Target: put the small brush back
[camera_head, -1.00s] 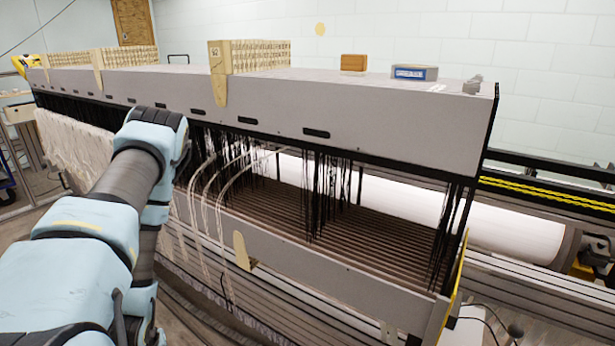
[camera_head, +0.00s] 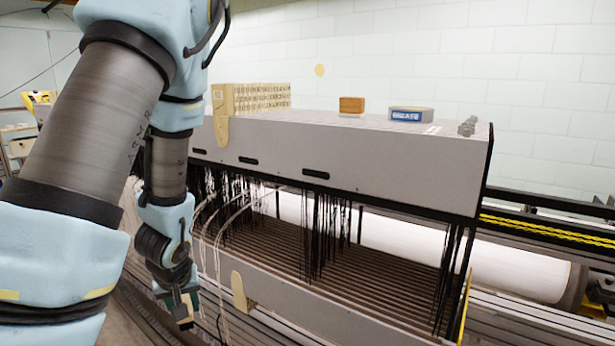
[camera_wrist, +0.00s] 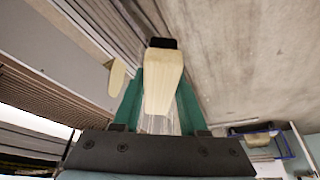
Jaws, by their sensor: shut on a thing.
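The small brush (camera_wrist: 163,82) has a pale wooden body and a black end, and it sits between the green fingers of my gripper (camera_wrist: 160,95) in the wrist view. My gripper is shut on it, with the black end pointing away from the wrist. In the head view my gripper (camera_head: 186,308) hangs low at the left, in front of the loom (camera_head: 400,150). Only a small tan bit of the brush shows there. The brush is held clear of the loom's top.
On the loom's top stand a pale patterned block (camera_head: 255,98), an orange-brown block on a white base (camera_head: 352,104) and a grey-blue box (camera_head: 410,114). Free room lies between them. Black and white threads (camera_head: 325,225) hang below. A tan tab (camera_head: 240,290) sits on the lower rail.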

